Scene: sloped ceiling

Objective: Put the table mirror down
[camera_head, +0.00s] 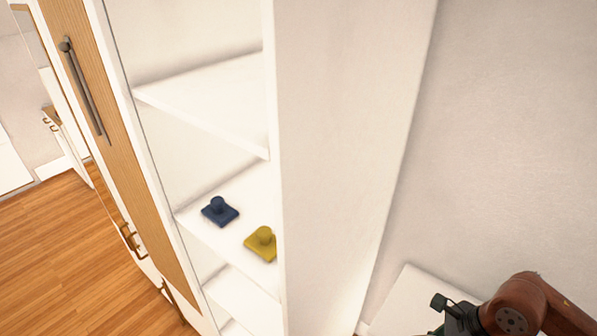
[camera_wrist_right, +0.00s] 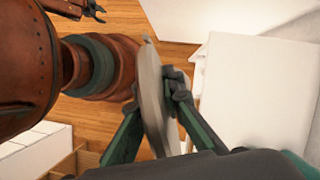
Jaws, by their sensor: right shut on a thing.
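In the right wrist view a thin grey-white plate, seen nearly edge-on, looks like the table mirror (camera_wrist_right: 151,95). My right gripper (camera_wrist_right: 160,93) has its green fingers on both sides of it and is shut on it. The mirror's face and base cannot be made out. In the head view the mirror does not show; only part of my brown right arm and dark wrist parts show at the lower right. A small dark claw, apparently my left gripper (camera_wrist_right: 92,10), shows at the top left of the wrist view, too small to judge.
A tall white shelf unit (camera_head: 340,130) stands in the middle of the head view. A blue knobbed piece (camera_head: 220,211) and a yellow one (camera_head: 261,244) sit on one shelf. A white surface (camera_head: 405,300) is at the lower right by the wall. Wooden floor (camera_head: 70,260) lies open at left.

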